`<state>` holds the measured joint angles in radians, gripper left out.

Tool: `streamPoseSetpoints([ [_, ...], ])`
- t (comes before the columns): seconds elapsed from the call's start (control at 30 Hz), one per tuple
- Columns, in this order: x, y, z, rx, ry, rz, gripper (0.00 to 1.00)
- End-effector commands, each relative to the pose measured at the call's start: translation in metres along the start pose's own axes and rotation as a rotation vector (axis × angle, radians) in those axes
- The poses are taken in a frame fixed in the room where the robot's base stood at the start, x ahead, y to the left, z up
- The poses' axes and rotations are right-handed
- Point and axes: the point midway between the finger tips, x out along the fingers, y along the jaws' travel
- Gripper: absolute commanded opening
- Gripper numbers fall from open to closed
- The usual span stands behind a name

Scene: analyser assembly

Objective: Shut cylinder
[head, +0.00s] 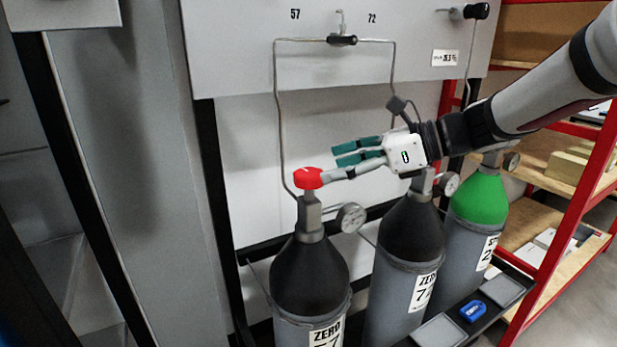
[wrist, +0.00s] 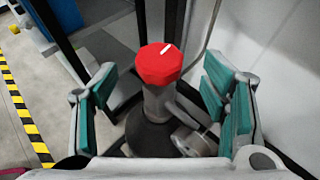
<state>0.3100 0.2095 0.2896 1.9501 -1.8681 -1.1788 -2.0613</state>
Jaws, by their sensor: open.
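A grey cylinder with a black shoulder (head: 308,275) stands at the left of a row of three. On top of it is a red valve knob (head: 308,178), which also shows in the wrist view (wrist: 161,63) with a white mark on its upper face. My gripper (head: 340,163) has teal pads and comes in from the right at about the knob's height. In the wrist view its fingers (wrist: 160,108) are spread wide, with the knob between and beyond them. I see no pad touching the knob. A gauge (head: 351,217) sits on the cylinder's neck.
A middle cylinder (head: 410,235) with a black shoulder and a green-topped cylinder (head: 479,198) stand to the right. Thin metal pipes (head: 276,110) run down the panel behind. A red-framed shelf (head: 570,190) is at the right. A blue item (head: 473,311) lies on the front ledge.

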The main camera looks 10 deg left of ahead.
Motion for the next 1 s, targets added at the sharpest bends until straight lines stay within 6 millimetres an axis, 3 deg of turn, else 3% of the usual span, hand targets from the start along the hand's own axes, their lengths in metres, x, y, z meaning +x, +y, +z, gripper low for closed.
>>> streamPoseSetpoints([
  [0.1,0.025,0.001,-0.002,0.000,0.000,0.004,0.67],
  [0.3,0.054,0.000,-0.001,0.001,0.000,0.002,0.67],
  [0.5,0.066,0.000,-0.001,0.002,0.000,0.000,0.67],
  [0.77,0.067,0.000,0.000,0.002,0.000,-0.001,0.67],
  [0.83,0.067,0.000,0.000,0.002,0.000,-0.001,0.58],
  [1.0,0.067,0.000,0.000,0.002,0.000,-0.001,0.20],
])
